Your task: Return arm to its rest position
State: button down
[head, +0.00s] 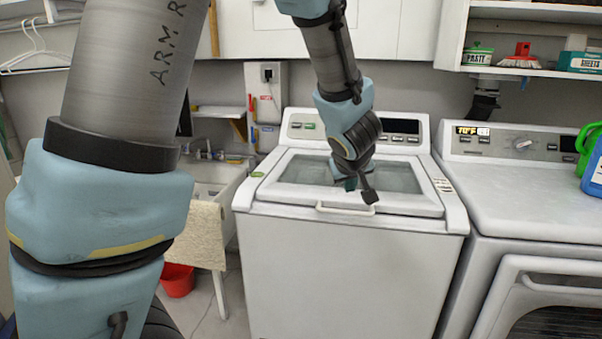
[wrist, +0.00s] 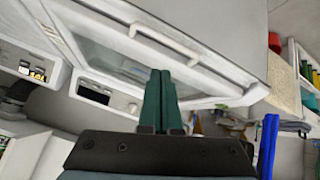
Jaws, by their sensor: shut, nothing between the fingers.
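My gripper (wrist: 160,100) shows in the wrist view with its two green fingers pressed together and nothing between them. In the head view my gripper (head: 360,190) hangs at the end of my arm, in front of the lid of the white top-load washer (head: 340,270). The washer's lid with its glass window is down, and its handle (head: 345,210) is just below my gripper. I cannot tell from these views whether my gripper touches the lid. The lid handle (wrist: 165,42) also shows in the wrist view, apart from the fingers.
A white dryer (head: 520,200) stands at the right, with green and blue bottles (head: 592,160) on it. A sink (head: 210,185) with a hanging towel (head: 195,235) is at the left, above a red bucket (head: 178,280). Cabinets (head: 360,30) and a shelf (head: 540,72) are above.

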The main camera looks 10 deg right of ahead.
jog(key=w+a+f+g, duration=0.2)
jog(key=a, duration=1.1)
jog(key=s+a+f+g+y, duration=0.1)
jog(key=s+a, duration=0.4)
jog(key=a, duration=0.5)
jog(key=s+a+f+g+y, duration=0.1)
jog(key=s+a+g+y, duration=0.1)
jog(key=a, duration=0.8)
jog(key=s+g, duration=0.1)
jog(key=s, duration=0.1)
jog(key=shift+s+f+m, duration=0.3)
jog(key=shift+s, duration=0.05)
jog(key=c, duration=1.6)
grip_release()
